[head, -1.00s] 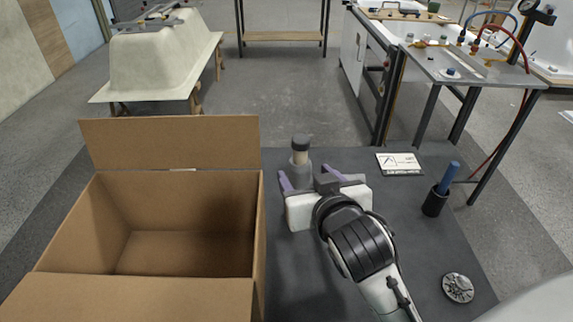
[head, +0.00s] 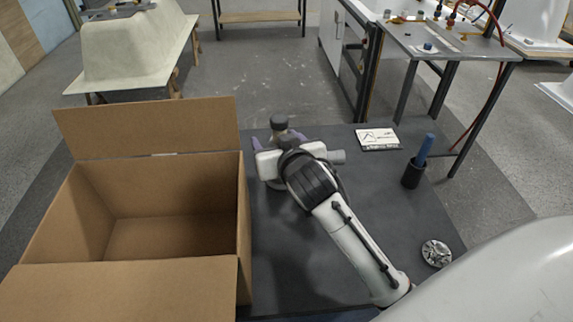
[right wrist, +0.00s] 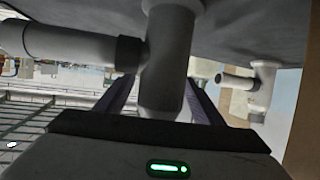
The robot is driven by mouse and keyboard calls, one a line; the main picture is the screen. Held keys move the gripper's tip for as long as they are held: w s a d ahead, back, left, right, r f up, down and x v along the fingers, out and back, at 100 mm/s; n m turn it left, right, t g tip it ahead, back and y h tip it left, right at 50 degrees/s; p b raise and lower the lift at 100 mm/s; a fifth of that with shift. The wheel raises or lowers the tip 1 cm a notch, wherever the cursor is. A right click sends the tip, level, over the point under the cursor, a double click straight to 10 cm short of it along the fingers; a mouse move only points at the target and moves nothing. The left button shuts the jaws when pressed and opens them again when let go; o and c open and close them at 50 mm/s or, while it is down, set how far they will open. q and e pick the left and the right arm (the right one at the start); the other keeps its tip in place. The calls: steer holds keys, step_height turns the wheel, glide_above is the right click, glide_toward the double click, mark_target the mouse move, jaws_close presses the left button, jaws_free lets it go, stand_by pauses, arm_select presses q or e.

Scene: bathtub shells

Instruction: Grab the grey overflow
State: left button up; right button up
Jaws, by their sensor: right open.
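The grey overflow (head: 279,123) is an upright pipe with a dark top, standing on the dark table right of the box. In the right wrist view the overflow (right wrist: 168,45) is a tee, its side branch pointing left with a dark collar. My right gripper (head: 277,142) is at the overflow, its purple fingers open on either side of it. In the right wrist view the gripper (right wrist: 160,84) has the upright pipe between its fingers, with a gap visible beside the right finger. The gripper body hides the overflow's lower part in the head view. My left gripper is out of view.
An open cardboard box (head: 245,210) stands close left of my right gripper. A printed card (head: 378,139), a black cup (head: 413,174) with a blue handle, and a round metal drain piece (head: 436,253) lie to the right. Another pipe fitting (right wrist: 258,85) shows in the wrist view.

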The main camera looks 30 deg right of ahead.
steer(key=c, duration=1.2)
